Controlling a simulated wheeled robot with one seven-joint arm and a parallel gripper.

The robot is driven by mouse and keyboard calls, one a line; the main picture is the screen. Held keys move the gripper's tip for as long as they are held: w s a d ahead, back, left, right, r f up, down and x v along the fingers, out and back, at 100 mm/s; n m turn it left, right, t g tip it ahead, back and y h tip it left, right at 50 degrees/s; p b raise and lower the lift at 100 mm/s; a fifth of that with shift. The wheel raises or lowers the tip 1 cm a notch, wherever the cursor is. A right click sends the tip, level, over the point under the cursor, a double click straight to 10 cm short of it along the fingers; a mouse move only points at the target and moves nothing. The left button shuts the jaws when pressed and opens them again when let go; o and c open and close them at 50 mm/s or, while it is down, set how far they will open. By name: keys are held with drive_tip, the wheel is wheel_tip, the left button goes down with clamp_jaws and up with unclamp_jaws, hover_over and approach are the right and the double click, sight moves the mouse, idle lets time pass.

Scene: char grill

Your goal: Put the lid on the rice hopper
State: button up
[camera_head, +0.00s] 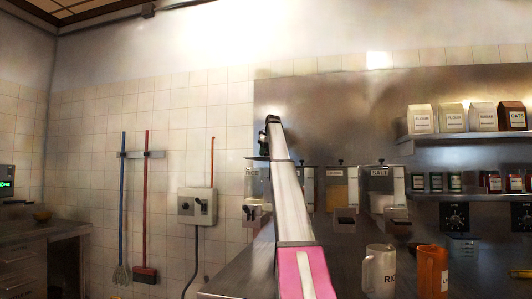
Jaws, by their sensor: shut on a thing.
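My arm reaches up and away through the middle of the view. My gripper (264,153) is small and dark at its far end, partly hidden by the arm. It is shut on a thin, flat, dark lid (254,159), held roughly level. The lid is just above the leftmost wall hopper (252,184), a clear-fronted container partly behind my arm. I cannot tell whether the lid touches its rim. That hopper's label cannot be read. A white pitcher (378,272) with letters starting "RIC" stands at the lower right.
Lidded hoppers hang to the right, one (337,186) with yellowish contents and one marked SALT (383,188). An orange pitcher (432,270) stands beside the white one. A wall shelf (470,136) holds bags. A grey switch box (197,206) is on the left wall.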

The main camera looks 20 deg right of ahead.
drive_tip(key=shift+f, duration=2.2)
drive_tip(key=o, duration=1)
drive_tip(key=shift+o, duration=0.2)
drive_tip(key=v, duration=1.1)
drive_tip(key=shift+w, duration=0.15)
wheel_tip(320, 180, up, 7)
drive_tip(key=shift+a+f, duration=0.1)
drive_tip(key=shift+a, duration=0.05)
